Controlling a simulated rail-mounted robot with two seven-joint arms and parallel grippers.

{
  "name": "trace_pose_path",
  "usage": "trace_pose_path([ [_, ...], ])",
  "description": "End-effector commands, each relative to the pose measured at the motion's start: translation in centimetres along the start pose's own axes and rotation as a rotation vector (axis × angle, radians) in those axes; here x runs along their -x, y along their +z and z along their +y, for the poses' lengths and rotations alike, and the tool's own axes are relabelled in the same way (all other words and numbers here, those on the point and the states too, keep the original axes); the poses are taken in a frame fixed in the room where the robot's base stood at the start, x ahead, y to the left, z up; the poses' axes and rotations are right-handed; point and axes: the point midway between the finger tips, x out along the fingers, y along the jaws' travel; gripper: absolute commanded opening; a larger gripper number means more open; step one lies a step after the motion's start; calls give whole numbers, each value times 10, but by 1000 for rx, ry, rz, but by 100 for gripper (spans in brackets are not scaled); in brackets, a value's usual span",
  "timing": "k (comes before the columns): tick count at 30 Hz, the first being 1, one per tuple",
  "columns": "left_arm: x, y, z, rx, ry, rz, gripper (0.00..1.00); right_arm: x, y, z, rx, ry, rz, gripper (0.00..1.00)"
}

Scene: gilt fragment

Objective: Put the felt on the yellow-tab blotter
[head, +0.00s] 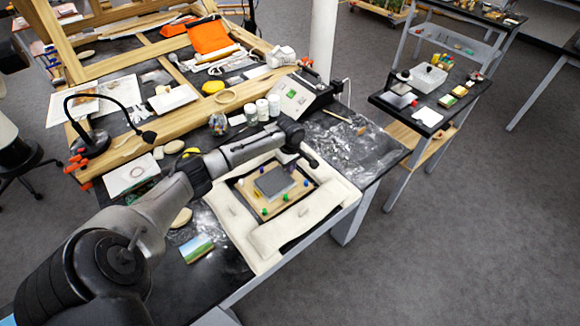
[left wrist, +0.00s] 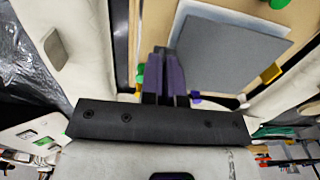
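A flat grey square piece (head: 273,182), possibly the felt, lies on a pale wooden board (head: 250,199) edged with small coloured tabs or pins. It also shows in the left wrist view (left wrist: 232,50), where a yellow tab (left wrist: 271,73), green tabs and a purple tab stand around it. My left gripper (head: 290,163) is over the far right part of the board, close to the grey piece's corner. Its dark fingers (left wrist: 165,85) are close together, with nothing clearly seen between them. I cannot tell which thing is the yellow-tab blotter. My right gripper is not in view.
Cream padded bars (head: 295,228) surround the board. A small painted panel (head: 197,249) lies near the front edge. A side table (head: 395,100) stands at right.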

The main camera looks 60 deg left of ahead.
Motion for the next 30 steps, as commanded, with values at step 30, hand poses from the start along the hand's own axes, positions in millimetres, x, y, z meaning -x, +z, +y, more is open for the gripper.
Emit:
trace_pose_path([
  [30, -9, 0, 0, -1, -1, 0, 0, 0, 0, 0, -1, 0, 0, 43],
])
